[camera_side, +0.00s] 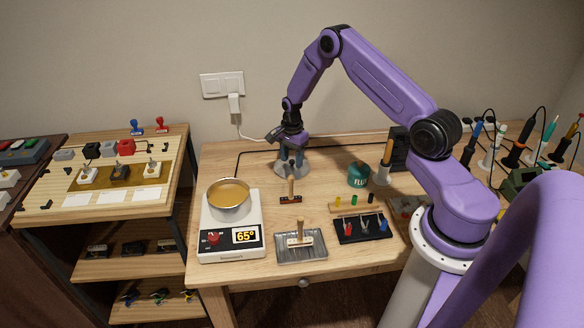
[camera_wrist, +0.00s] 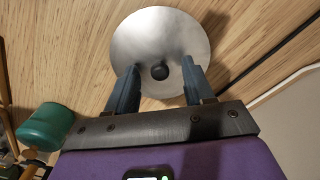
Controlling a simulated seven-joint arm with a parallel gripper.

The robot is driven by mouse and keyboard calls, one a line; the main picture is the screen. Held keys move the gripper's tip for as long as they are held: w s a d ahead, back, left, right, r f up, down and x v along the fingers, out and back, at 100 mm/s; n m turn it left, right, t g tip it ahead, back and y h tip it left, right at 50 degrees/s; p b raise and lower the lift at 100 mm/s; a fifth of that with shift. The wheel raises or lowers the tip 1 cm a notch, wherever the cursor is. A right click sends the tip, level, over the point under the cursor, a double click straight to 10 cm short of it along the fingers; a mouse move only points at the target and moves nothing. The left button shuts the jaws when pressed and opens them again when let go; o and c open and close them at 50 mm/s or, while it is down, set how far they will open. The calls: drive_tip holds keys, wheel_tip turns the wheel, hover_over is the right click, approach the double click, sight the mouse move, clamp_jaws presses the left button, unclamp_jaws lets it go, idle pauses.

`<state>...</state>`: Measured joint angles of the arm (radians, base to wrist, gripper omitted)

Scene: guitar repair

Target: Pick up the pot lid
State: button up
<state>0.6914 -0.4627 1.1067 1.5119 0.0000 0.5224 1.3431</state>
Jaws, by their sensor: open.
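The pot lid (camera_wrist: 150,35) is a round grey metal disc with a black knob (camera_wrist: 159,71). In the wrist view it lies on the wooden table, with the knob between my gripper's two fingers. My gripper (camera_wrist: 158,76) is open, one finger on each side of the knob, with gaps showing. In the side view my gripper (camera_side: 290,148) points down over the lid (camera_side: 291,166) at the back of the table, and partly hides it. The pot (camera_side: 229,201) of amber liquid stands uncovered on the white hot plate (camera_side: 232,240), which reads 65°.
A green flux jar (camera_side: 358,174) stands right of the lid. A small brush (camera_side: 291,191) is in front of it. A metal tray (camera_side: 301,248) and a black tool tray (camera_side: 362,228) lie nearer the front. A cable runs along the wall behind.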

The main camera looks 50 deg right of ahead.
clamp_jaws()
drive_tip(key=shift+r, duration=0.15)
